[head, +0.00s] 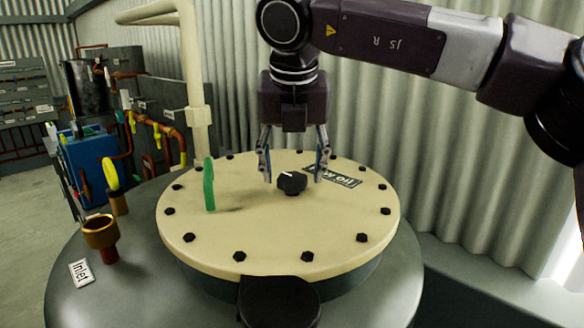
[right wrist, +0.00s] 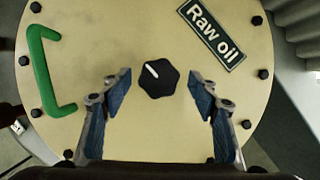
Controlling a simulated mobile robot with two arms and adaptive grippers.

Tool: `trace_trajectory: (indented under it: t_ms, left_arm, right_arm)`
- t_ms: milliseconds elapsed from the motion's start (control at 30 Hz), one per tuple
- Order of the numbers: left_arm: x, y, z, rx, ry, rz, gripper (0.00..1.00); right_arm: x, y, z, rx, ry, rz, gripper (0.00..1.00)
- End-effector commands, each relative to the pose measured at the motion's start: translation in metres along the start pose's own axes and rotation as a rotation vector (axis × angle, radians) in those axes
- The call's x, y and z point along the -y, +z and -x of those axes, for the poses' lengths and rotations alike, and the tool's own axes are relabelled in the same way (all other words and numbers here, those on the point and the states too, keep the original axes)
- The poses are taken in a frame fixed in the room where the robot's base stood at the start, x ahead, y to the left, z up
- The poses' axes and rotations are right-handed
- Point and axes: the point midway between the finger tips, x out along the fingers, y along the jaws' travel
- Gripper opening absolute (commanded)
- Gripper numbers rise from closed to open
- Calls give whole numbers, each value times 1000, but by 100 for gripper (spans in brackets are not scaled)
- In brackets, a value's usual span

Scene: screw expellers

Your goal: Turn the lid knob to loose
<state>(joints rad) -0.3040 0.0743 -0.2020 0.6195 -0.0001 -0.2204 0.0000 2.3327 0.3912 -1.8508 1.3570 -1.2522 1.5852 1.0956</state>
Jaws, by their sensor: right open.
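The lid knob (head: 292,182) is black with a lobed edge and a white pointer line. It sits near the middle of the round cream lid (head: 250,240). In the right wrist view the knob (right wrist: 159,78) lies ahead of the fingertips, midway between them, with its white line pointing to the upper left. My right gripper (head: 294,178) points down over the lid, open, one finger on each side of the knob with gaps. The right gripper (right wrist: 160,82) also shows in the right wrist view, holding nothing. My left gripper is not in view.
A green handle (head: 209,185) stands up on the lid, left of the knob. A "Raw oil" label (head: 332,177) lies to the right. Black bolts ring the lid. A brass inlet (head: 101,232) stands at the left, and a corrugated wall (head: 400,130) rises behind.

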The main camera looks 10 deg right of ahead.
Motion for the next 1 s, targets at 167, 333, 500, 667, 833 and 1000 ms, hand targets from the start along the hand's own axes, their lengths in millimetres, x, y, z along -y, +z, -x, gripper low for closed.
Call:
trace_trajectory:
  t_ms: [167, 333, 500, 667, 833, 1000]
  left_arm:
    - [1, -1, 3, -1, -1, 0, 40]
    - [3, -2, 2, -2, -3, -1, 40]
    - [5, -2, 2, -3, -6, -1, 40]
    - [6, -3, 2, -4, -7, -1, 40]
    - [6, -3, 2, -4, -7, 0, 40]
    - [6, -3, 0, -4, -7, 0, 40]
  right_arm:
    - [0, 0, -9, 0, 2, 0, 55]
    - [0, 0, -10, 0, 2, 0, 55]
    - [0, 0, -10, 0, 2, 0, 42]
    - [0, 0, -10, 0, 2, 0, 24]
    - [0, 0, -10, 0, 2, 1, 13]
    - [0, -1, -10, -1, 10, 18, 13]
